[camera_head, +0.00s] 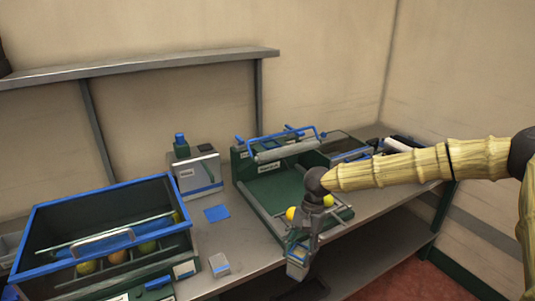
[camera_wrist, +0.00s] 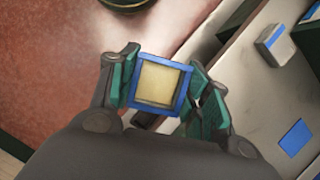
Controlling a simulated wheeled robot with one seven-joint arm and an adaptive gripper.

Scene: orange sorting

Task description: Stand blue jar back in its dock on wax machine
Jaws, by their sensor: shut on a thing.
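My gripper (camera_head: 300,246) is shut on a square, blue-rimmed container with a pale yellow inside, which I take to be the blue jar (camera_wrist: 162,86). The green finger pads press on its two sides. It is held in front of the bench's front edge, over the red floor.
A blue-rimmed crate (camera_head: 108,194) with several fruits stands at left. A small grey block with blue (camera_head: 219,264) lies near the bench's front edge. A green tray machine (camera_head: 270,185) with yellow fruits stands behind my gripper. A shelf (camera_head: 140,66) runs above.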

